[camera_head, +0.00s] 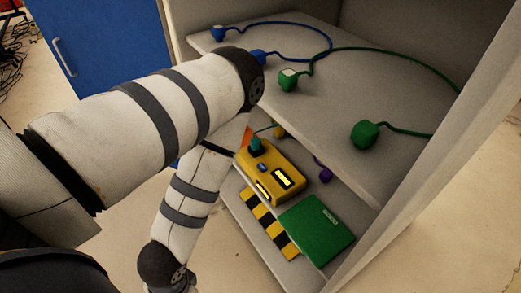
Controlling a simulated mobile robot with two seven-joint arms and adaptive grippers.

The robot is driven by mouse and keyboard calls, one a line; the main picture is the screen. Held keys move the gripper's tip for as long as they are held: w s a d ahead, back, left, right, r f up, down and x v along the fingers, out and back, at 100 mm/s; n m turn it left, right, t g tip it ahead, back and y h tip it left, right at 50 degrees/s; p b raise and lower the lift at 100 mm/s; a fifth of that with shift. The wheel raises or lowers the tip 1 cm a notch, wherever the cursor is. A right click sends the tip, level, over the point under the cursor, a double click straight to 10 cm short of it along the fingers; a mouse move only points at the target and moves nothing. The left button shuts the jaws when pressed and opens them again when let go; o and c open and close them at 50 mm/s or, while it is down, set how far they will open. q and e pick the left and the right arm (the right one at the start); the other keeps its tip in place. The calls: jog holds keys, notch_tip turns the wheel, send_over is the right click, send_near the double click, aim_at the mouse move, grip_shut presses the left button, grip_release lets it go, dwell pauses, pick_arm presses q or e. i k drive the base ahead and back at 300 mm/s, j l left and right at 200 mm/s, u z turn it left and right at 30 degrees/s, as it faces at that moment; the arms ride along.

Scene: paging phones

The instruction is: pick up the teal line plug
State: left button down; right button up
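A small teal piece, seemingly the teal line plug (255,145), stands at the upper left end of a yellow box (270,170) on the lower shelf. A thin teal-green cord runs from near it toward the back. I cannot tell whether it is seated in the box. My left arm crosses the left half of the picture and bends down to a dark joint at the bottom; its gripper does not show. My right gripper does not show either.
Blue plugs (218,33) and green plugs (365,134) with cords lie on the upper shelf (335,120), which overhangs the lower one. A purple plug (325,174), a yellow piece (279,131), a green panel (317,230) and a striped strip (268,222) are below. A blue cabinet (105,45) stands at left.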

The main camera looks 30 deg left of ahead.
aim_at(256, 144)
jog(key=k+j, duration=0.1)
jog(key=j, duration=0.35)
jog(key=k+j, duration=0.1)
jog(key=j, duration=0.35)
jog(key=k+j+z, duration=0.1)
jog(key=j, duration=0.75)
jog(key=i+j, duration=0.1)
jog(key=j, duration=0.3)
